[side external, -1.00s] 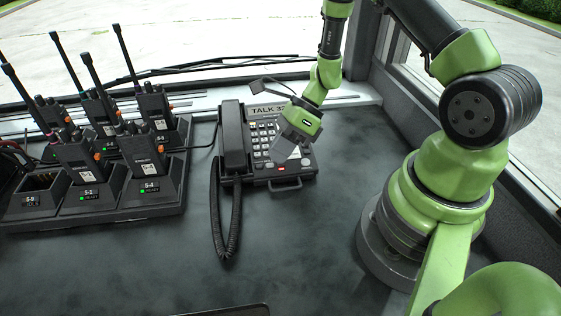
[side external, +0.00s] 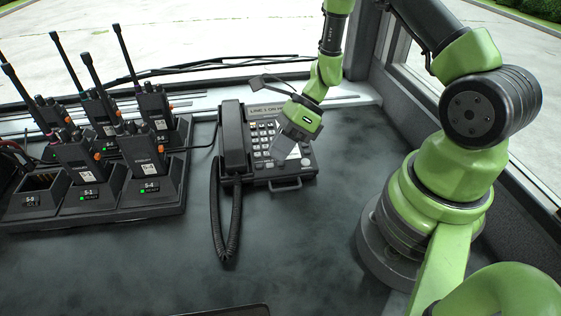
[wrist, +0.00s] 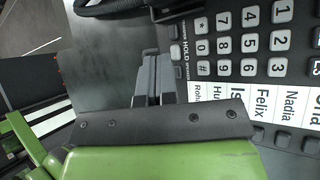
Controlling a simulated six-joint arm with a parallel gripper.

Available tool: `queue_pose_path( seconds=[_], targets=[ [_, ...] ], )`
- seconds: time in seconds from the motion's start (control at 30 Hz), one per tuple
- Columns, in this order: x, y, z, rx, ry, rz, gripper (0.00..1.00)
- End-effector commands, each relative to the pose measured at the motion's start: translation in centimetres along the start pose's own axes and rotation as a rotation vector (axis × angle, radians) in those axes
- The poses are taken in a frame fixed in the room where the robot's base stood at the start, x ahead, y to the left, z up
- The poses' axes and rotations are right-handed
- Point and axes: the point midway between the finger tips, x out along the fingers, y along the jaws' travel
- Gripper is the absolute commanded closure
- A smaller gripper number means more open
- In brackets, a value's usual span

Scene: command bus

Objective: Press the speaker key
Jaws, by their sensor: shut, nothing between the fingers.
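The dark desk phone (side external: 300,170) stands on the console, its handset (side external: 233,135) in the cradle on its left. Its display (side external: 261,114) reads "LINE 1 ON H", the rest hidden. My gripper (side external: 278,156) is shut and empty, tilted down over the phone's lower keys, hiding some. In the wrist view the shut fingers (wrist: 153,62) lie just left of small edge keys, including a grey key (wrist: 176,52). Small "HOLD" and "SPEAKER" lettering is beside them; the speaker key seems to be the lower one (wrist: 178,72). I cannot tell whether the fingertips touch a key.
Several radios stand in a charger rack (side external: 120,208) at the left. The coiled cord (side external: 228,245) hangs in front of the phone. In the wrist view a white name strip (wrist: 270,102) borders the number keys (wrist: 223,44).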

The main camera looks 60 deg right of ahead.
Motion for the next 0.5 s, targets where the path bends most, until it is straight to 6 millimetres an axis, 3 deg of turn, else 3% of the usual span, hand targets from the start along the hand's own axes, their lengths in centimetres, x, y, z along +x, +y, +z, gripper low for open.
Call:
queue_pose_path(
  seconds=[0.5],
  targets=[
    [-0.94,0.63,0.73,-0.002,-0.001,-0.001,1.0]
  ],
)
